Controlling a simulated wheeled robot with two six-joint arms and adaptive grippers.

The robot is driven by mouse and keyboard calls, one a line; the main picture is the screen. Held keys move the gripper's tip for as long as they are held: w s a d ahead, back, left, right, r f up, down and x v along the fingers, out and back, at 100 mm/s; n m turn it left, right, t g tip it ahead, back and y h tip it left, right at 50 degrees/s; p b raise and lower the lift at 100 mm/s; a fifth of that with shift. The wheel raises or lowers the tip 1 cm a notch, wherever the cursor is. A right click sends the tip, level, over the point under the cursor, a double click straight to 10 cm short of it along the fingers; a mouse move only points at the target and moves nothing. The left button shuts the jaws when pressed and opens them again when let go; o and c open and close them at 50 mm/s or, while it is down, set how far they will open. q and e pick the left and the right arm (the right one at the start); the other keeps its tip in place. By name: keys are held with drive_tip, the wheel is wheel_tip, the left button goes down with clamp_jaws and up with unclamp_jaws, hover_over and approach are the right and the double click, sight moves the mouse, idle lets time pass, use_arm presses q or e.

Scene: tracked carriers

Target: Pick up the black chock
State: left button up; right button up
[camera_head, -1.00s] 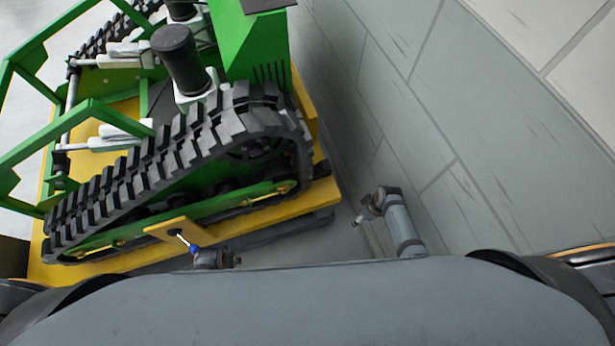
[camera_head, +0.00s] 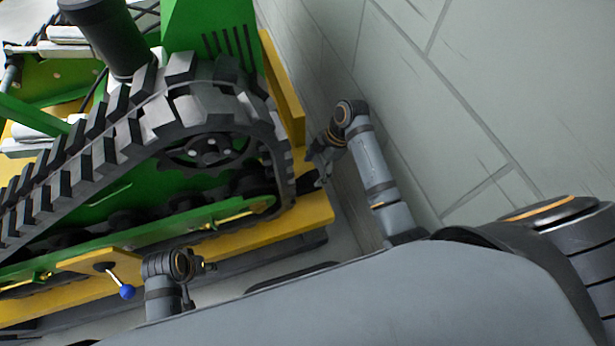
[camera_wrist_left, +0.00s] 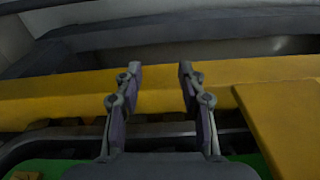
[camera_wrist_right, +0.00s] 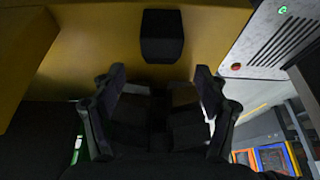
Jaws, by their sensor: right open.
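The black chock (camera_wrist_right: 162,36) is a small dark block on the yellow deck, seen in the right wrist view just beyond my fingertips and roughly centred between them. In the head view the chock (camera_head: 307,183) is a dark patch at the deck corner by the track's end, partly hidden by my gripper. My right gripper (camera_wrist_right: 160,74) is open and empty, close to the chock and apart from it; it also shows in the head view (camera_head: 318,160). My left gripper (camera_wrist_left: 158,80) is open and empty above the yellow edge, and shows small in the head view (camera_head: 207,267).
The green tracked carrier's black track (camera_head: 215,105) rises left of my right gripper. A yellow upright plate (camera_head: 283,90) stands behind the deck corner. A lever with a blue knob (camera_head: 127,292) is near my left arm.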

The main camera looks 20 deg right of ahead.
sight(312, 177)
drive_tip(key=shift+s+a+f, duration=0.15)
drive_tip(key=shift+a+f, duration=0.1)
drive_tip(key=shift+f, duration=0.8)
drive_tip(key=b+x, duration=0.2)
drive_tip(key=x, duration=0.1)
drive_tip(key=b+x, duration=0.1)
drive_tip(key=shift+d+f, duration=0.2)
drive_tip(key=shift+f, duration=0.2)
drive_tip(key=shift+a+f, duration=0.15)
drive_tip(key=shift+f, duration=0.1)
use_arm(q)
drive_tip(key=shift+d+r+t+h, duration=0.35)
drive_tip(key=shift+d+t, duration=0.25)
drive_tip(key=shift+d, duration=0.2)
use_arm(e)
drive_tip(key=shift+c, duration=0.3)
drive_tip(key=c, duration=1.4)
